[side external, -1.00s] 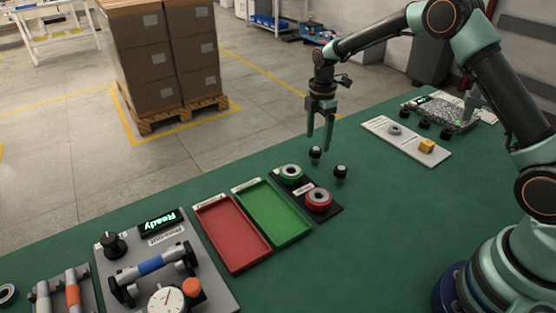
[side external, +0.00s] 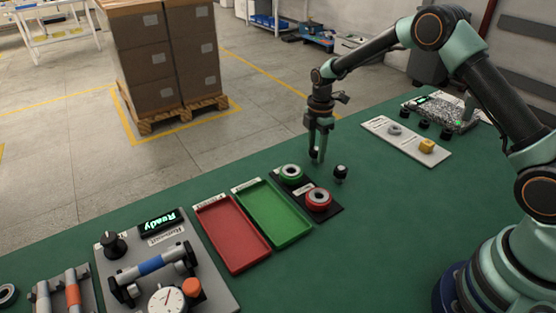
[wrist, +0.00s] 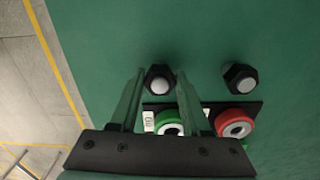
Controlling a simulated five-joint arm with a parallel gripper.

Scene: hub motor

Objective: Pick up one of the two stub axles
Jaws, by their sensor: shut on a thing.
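My gripper (side external: 318,150) points down at the green bench, its two fingers closed on a stub axle. In the wrist view this axle (wrist: 159,82), a black hex-shaped piece with a pale round top, lies between the fingertips (wrist: 158,92). In the side view the fingers mostly hide it. It appears at bench level; I cannot tell whether it is clear of the surface. The other stub axle (side external: 340,171) stands free to the right, and also shows in the wrist view (wrist: 240,77).
A dark plate (side external: 334,211) close by carries a green ring (side external: 291,173) and a red ring (side external: 319,199). Green (side external: 297,240) and red (side external: 241,265) trays lie left of it. A pale board (side external: 384,125) is at the right.

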